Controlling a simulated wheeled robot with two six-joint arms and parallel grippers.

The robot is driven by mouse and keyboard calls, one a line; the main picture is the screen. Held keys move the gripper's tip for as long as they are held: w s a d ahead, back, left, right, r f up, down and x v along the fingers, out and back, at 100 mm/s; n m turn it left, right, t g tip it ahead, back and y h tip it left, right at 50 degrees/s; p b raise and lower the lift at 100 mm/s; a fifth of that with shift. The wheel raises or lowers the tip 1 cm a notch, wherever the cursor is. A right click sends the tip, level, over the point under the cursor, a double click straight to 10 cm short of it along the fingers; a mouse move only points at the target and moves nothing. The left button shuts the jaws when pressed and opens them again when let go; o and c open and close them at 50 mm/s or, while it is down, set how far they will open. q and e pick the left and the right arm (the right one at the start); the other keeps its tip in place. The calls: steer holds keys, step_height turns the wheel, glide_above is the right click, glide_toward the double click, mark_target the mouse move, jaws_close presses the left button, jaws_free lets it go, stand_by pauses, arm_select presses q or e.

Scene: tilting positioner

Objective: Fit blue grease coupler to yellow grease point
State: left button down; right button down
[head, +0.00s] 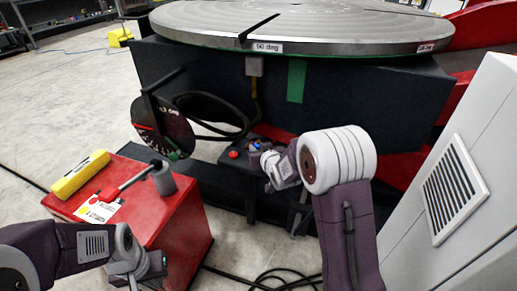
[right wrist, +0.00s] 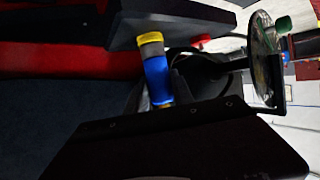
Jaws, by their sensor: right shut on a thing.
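In the right wrist view a blue coupler (right wrist: 157,80) has a grey collar (right wrist: 151,50) at its upper end. A yellow ring (right wrist: 150,38), which looks like the grease point, lies in line with that collar; I cannot tell whether it is seated or only touching. My right gripper (head: 268,158) is shut on the coupler, beside the small dark box under the turntable; a small patch of blue (head: 256,145) shows at its tip in the head view. My left gripper (head: 142,272) hangs by the front of the red cabinet, its jaws unclear.
The large round turntable (head: 300,22) overhangs the work spot. A red button (head: 233,154) is close to my right gripper. A dark disc (head: 162,130) stands left of it. The red cabinet (head: 182,222) carries a yellow case (head: 80,174). A white vented cabinet (head: 470,190) stands right. Cables lie on the floor.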

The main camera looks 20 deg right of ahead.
steer(key=shift+f, duration=0.15)
steer(key=c, duration=1)
jaws_free()
steer(key=shift+s, duration=0.1)
steer(key=p+v, duration=0.4)
steer(key=v, duration=0.5)
